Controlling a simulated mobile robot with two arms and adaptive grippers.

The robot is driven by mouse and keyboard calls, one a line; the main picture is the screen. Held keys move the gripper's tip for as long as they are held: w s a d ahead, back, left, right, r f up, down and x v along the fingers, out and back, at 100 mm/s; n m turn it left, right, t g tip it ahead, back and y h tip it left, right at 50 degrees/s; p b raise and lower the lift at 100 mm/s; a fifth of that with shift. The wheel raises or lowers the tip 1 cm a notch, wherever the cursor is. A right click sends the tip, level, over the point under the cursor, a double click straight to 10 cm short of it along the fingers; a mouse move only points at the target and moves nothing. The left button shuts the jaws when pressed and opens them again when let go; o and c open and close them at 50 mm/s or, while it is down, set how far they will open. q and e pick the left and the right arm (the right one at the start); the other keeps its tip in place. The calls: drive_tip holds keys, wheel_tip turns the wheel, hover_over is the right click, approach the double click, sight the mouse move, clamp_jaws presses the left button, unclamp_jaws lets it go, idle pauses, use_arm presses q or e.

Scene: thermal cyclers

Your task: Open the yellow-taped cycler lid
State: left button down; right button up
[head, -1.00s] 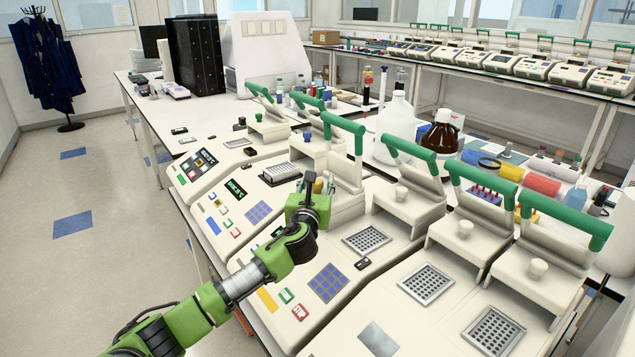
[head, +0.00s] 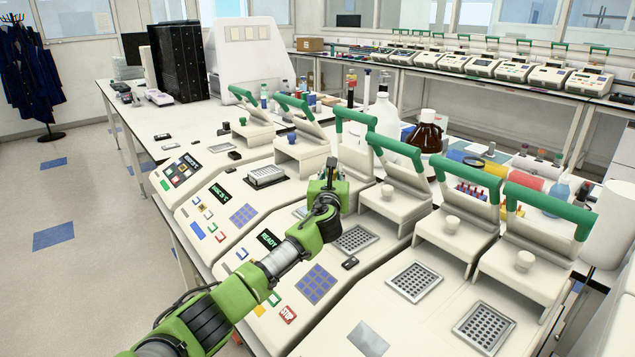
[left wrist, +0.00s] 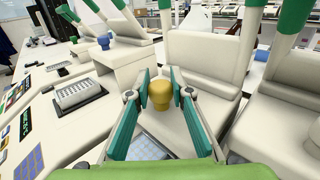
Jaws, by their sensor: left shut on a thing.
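In the left wrist view, a yellow knob (left wrist: 160,95) stands between my left gripper's two teal fingers (left wrist: 161,98). The fingers are shut on it from both sides. The knob is at the front of a white cycler lid part (left wrist: 205,105), with an upright white panel (left wrist: 207,58) behind it. In the head view, my left gripper (head: 331,172) reaches this cycler, whose display (head: 269,239) reads READY. A raised green handle (head: 355,118) is just behind the gripper. The arm hides the yellow knob there. My right gripper is not in view.
Similar cyclers with green handles stand close on both sides. A white knob (head: 388,191) is just to the right, and a blue knob (left wrist: 103,41) is to the left. A brown bottle (head: 427,134) and a white jug (head: 381,117) stand behind.

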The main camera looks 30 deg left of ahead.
use_arm(q)
drive_tip(key=w, duration=0.1)
drive_tip(key=w+d+b, duration=0.1)
drive_tip(key=w+b, duration=0.1)
drive_tip(key=w, duration=0.1)
drive_tip(key=shift+d, duration=0.3)
drive_tip(key=c, duration=2)
unclamp_jaws()
drive_tip(key=shift+o, duration=1.1)
drive_tip(key=shift+s+d+f, duration=0.1)
drive_tip(key=shift+s+d, duration=0.1)
drive_tip(key=shift+s, duration=0.15)
drive_tip(key=v, duration=1.1)
drive_tip(key=shift+f, duration=0.1)
